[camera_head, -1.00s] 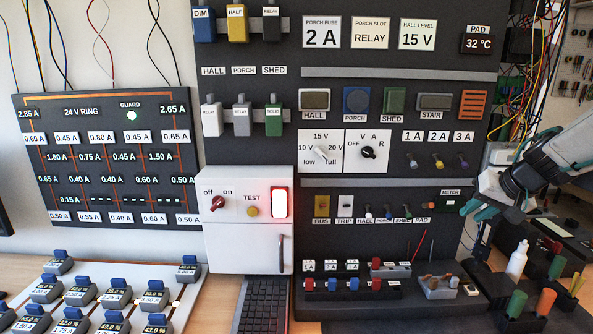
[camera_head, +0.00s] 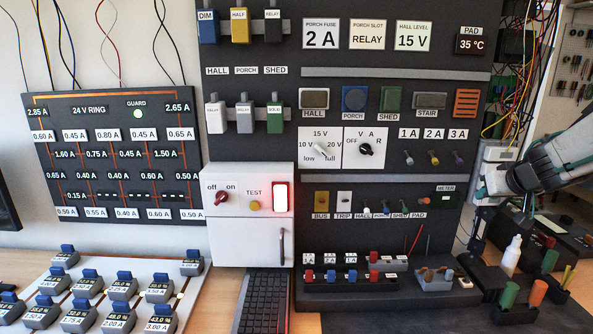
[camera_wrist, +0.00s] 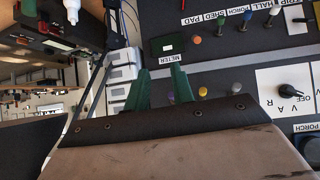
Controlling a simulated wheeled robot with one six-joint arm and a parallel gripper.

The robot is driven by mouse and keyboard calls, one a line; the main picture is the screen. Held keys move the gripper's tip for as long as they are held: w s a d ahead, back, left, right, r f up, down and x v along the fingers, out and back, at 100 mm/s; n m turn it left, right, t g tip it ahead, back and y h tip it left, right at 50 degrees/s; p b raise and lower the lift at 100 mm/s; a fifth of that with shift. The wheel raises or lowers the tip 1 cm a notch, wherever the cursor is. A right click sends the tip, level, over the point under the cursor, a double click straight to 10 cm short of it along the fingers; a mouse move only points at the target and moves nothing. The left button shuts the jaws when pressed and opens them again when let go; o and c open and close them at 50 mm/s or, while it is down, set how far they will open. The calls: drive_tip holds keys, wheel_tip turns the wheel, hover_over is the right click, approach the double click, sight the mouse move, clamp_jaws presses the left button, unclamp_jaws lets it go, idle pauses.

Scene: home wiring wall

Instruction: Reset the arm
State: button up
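My arm comes in from the right edge of the head view. My gripper (camera_head: 479,190) is beside the right edge of the dark wiring wall, near the meter (camera_head: 446,197). In the wrist view my gripper (camera_wrist: 160,82) shows two green fingers set apart, with nothing seen between them. The meter (camera_wrist: 168,46) appears just beyond the fingertips in that view. No contact between the fingers and the wall can be made out.
A white bottle (camera_head: 512,254) and green and orange cylinders (camera_head: 509,295) stand below my arm. Loose wires (camera_head: 505,80) hang at the wall's right edge.

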drive_tip(key=s+d+r+m+h, duration=0.1)
drive_tip(key=s+d+r+h, duration=0.3)
drive_tip(key=s+h, duration=0.15)
drive_tip(key=s+a+f+m+g+h, duration=0.1)
drive_tip(key=s+g, duration=0.2)
drive_tip(key=s, duration=0.3)
drive_tip(key=s+a+f+g, duration=0.2)
drive_tip(key=s+g, duration=0.1)
drive_tip(key=s, duration=0.3)
drive_tip(key=s+a+f+n+g+y, duration=0.1)
drive_tip(key=s+a+f+y, duration=0.1)
drive_tip(key=s+a, duration=0.7)
drive_tip(key=s+a+f+n+g+y, duration=0.1)
drive_tip(key=s+a+g+y, duration=0.1)
drive_tip(key=s+a+y, duration=0.3)
drive_tip(key=s+a, duration=0.3)
drive_tip(key=a, duration=0.3)
drive_tip(key=shift+s+a+f+n, duration=0.25)
drive_tip(key=shift+s+f+n, duration=0.05)
drive_tip(key=shift+s+f, duration=0.05)
